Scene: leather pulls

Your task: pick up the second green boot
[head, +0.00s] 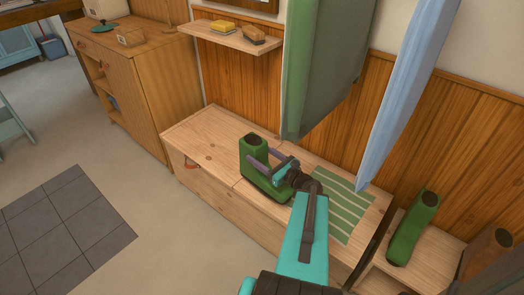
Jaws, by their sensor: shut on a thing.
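A green boot (254,148) with a dark opening stands upright at the bench top, left of a green striped mat (342,208). My gripper (262,162) is shut on this boot, its grey fingers across the lower shaft. Whether the sole touches the bench cannot be told. Another green boot (412,230) stands tilted on a lower wooden surface at the right, apart from my gripper.
The wooden bench (205,140) has bare top to the left of the held boot. A green coat (325,60) and a blue umbrella-like cloth (405,90) hang above the bench. A brown boot (485,257) stands at the far right.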

